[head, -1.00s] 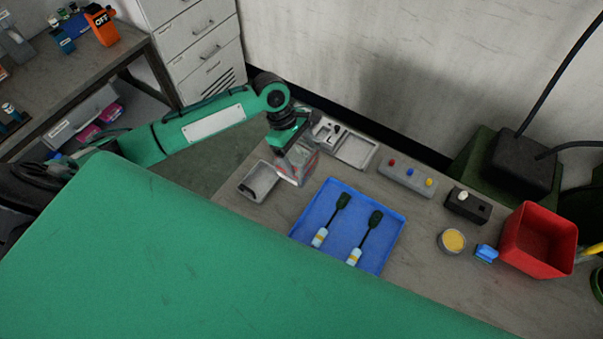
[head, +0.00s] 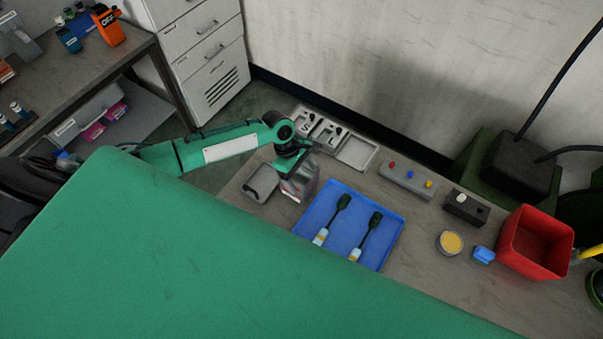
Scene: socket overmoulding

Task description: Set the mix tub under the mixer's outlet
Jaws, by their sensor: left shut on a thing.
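My left gripper (head: 296,163) reaches down over the left part of the workbench, between a small grey tray and the blue tray. It is shut on a greyish, partly clear box-like thing (head: 299,186) with a reddish patch; the arm and wrist hide much of it. I cannot tell for sure whether this is the mix tub. A small round tub (head: 450,243) with yellow contents stands on the right of the bench. No mixer outlet can be made out clearly. My right gripper is not in view.
The blue tray (head: 317,197) holds two dark-headed tools with pale handles. The small grey tray (head: 262,181) lies left of the gripper; grey fixtures (head: 357,152) stand behind it. A button box (head: 407,180), a blue block (head: 483,255) and a red bin (head: 533,243) are to the right.

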